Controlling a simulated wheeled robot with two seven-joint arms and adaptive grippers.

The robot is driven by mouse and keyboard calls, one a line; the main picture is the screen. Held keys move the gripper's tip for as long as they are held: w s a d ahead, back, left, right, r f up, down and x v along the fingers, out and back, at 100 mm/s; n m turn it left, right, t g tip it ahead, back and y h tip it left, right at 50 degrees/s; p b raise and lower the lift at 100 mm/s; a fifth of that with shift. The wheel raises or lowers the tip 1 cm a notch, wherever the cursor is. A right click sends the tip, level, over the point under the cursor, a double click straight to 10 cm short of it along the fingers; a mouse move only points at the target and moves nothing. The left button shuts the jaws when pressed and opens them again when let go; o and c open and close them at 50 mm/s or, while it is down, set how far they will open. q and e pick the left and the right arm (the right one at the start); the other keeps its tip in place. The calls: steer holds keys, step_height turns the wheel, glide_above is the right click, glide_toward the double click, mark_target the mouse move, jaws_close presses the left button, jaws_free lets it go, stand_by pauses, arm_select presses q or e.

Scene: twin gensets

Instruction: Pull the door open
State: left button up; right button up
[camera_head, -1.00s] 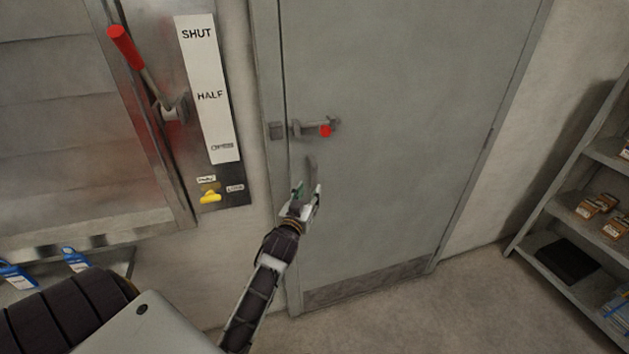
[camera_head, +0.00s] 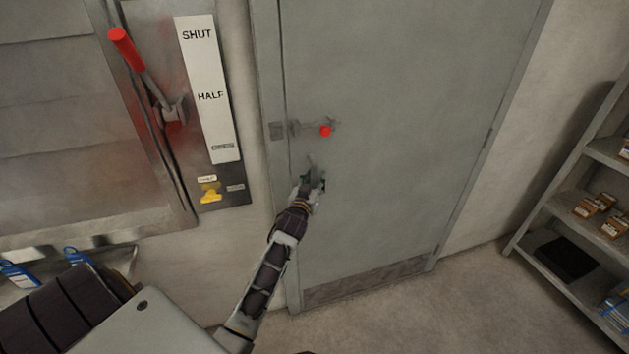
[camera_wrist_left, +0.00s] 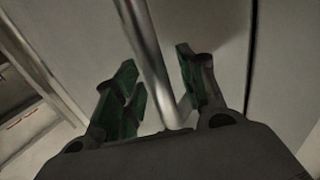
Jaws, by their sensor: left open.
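The grey door (camera_head: 400,130) looks closed in its frame. A latch (camera_head: 300,129) with a red knob (camera_head: 325,131) sits at its left edge. Below the latch is a metal pull handle (camera_head: 312,162), and its lower part is hidden by my gripper in the head view. My left gripper (camera_head: 312,182) is open at this handle. In the left wrist view the handle bar (camera_wrist_left: 148,50) runs down between the two green-padded fingers (camera_wrist_left: 158,95). I cannot tell whether either finger touches it. My right gripper is not in view.
Left of the door is a panel with a red-gripped lever (camera_head: 122,42), a SHUT/HALF label (camera_head: 207,90) and a yellow knob (camera_head: 210,193). A shelf unit (camera_head: 560,215) with small boxes stands at the right. The floor (camera_head: 450,310) before the door is clear.

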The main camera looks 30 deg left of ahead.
arm_select(q)
steer(key=shift+c, duration=0.5)
jaws_close()
steer(key=shift+f, duration=0.1)
